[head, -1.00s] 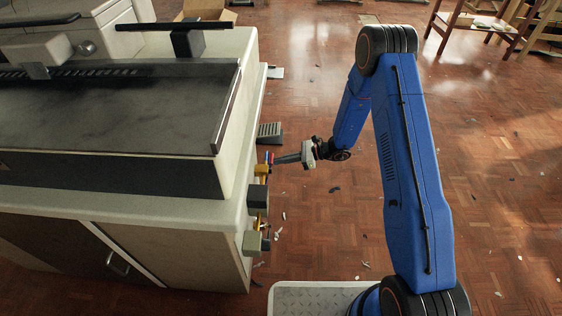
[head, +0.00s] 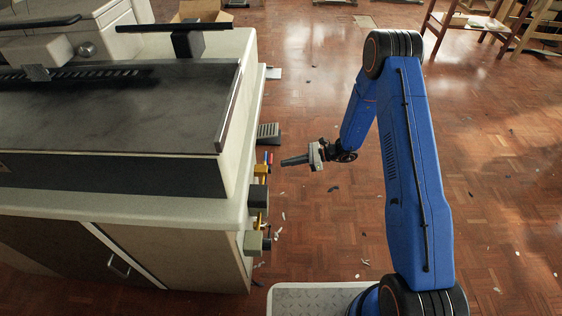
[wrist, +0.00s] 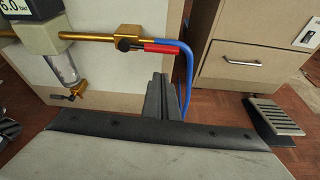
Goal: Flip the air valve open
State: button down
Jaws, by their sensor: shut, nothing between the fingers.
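The air valve is a brass body (wrist: 128,38) on a brass pipe at the cabinet's side, seen in the wrist view. Its red handle (wrist: 165,48) lies along the pipe's line, pointing right. The red handle also shows in the head view (head: 270,157). A blue hose (wrist: 187,65) runs beside the handle and bends down. My gripper (head: 284,162) is shut and empty, just right of the valve and apart from it in the head view. Its fingers (wrist: 163,82) point toward the handle in the wrist view. Their tips appear just below the handle.
A regulator with a clear bowl (wrist: 63,68) and a small tap hangs left of the valve. Grey-green blocks (head: 258,198) stick out of the machine's side. A foot pedal (wrist: 276,116) stands on the floor by a drawer cabinet (wrist: 250,55). The floor right of the machine is open.

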jog(key=v, duration=0.8)
jog(key=shift+s+d, duration=0.15)
jog(key=shift+d, duration=0.2)
jog(key=shift+r, duration=0.25)
jog(key=s+d+r+n+g+h, duration=0.1)
jog(key=s+r+n+h, duration=0.15)
jog(key=s+r, duration=0.45)
jog(key=s+d+r+n+h, duration=0.1)
jog(key=s+r+n, duration=0.25)
jog(key=r, duration=0.65)
jog(key=s+d+r+n+g+h, duration=0.15)
jog(key=s+r+n, duration=0.3)
jog(key=r, duration=0.45)
jog(key=s+d+r+n+t+h, duration=0.2)
jog(key=s+d+r+h, duration=0.1)
jog(key=s, duration=0.5)
jog(key=s+d+r+n+t+h, duration=0.3)
jog(key=s+d+r, duration=0.2)
jog(key=s, duration=0.4)
jog(key=s+d+r+n+t+h, duration=0.2)
jog(key=s+d+r, duration=0.3)
jog(key=s, duration=0.3)
jog(key=shift+s+d+n+h, duration=0.15)
jog(key=shift+d+n+h, duration=0.35)
jog(key=shift+d+n, duration=0.3)
